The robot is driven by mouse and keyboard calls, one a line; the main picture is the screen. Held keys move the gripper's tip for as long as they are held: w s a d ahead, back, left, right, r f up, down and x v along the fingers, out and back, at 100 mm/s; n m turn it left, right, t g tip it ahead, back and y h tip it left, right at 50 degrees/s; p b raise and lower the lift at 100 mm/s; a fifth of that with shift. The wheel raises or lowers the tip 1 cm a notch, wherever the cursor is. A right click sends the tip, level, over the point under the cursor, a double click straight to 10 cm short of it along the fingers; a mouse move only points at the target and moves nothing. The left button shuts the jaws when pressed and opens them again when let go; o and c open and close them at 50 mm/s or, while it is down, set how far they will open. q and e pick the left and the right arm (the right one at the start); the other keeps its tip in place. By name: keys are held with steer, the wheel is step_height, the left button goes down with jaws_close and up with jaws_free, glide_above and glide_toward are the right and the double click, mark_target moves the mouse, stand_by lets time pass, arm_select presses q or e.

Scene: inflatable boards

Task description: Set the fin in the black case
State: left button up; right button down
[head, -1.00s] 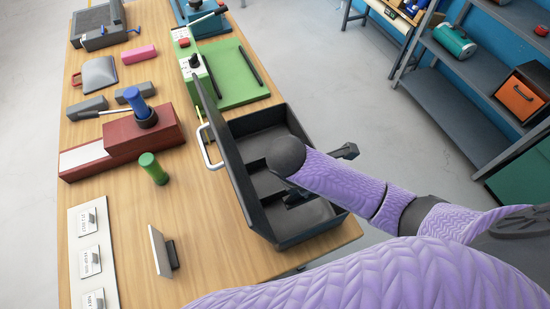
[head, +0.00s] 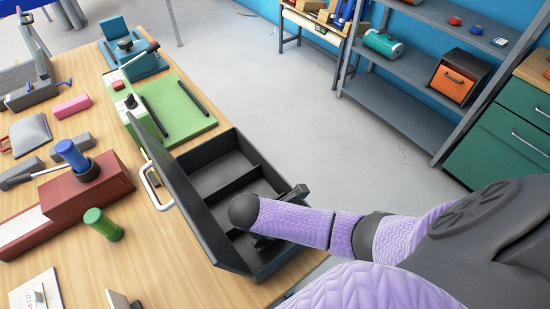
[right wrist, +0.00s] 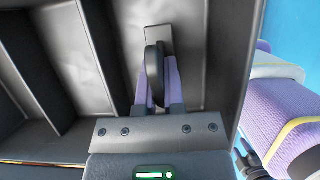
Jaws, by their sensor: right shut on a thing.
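The black case (head: 218,177) lies open at the table's right edge in the head view, its lid raised on the left and its inside split into compartments. My right gripper (right wrist: 158,68) is shut on the dark fin (right wrist: 152,78), which stands on edge between the purple fingers. A grey plate (right wrist: 158,38) shows at the fin's far end. The fin is inside the case's outline, over the near compartment beside the side wall; whether it touches the floor I cannot tell. In the head view my right arm mostly hides the gripper and fin. My left gripper is out of view.
The case's wall (right wrist: 242,70) is close to the right of the gripper, and a divider (right wrist: 98,65) stands to its left. A green board (head: 185,118), a red block (head: 90,190) and a green cylinder (head: 103,224) are on the table (head: 170,265).

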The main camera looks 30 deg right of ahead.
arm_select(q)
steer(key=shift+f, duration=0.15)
arm_select(e)
steer(key=shift+f, duration=0.25)
steer(key=c, duration=0.7)
jaws_free()
steer(key=shift+c, duration=0.2)
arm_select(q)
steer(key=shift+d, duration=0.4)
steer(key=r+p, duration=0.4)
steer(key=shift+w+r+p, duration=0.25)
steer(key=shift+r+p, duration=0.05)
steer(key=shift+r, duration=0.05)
arm_select(e)
steer(key=v, duration=1.3)
steer(key=shift+d+r, duration=0.15)
steer(key=shift+d, duration=0.1)
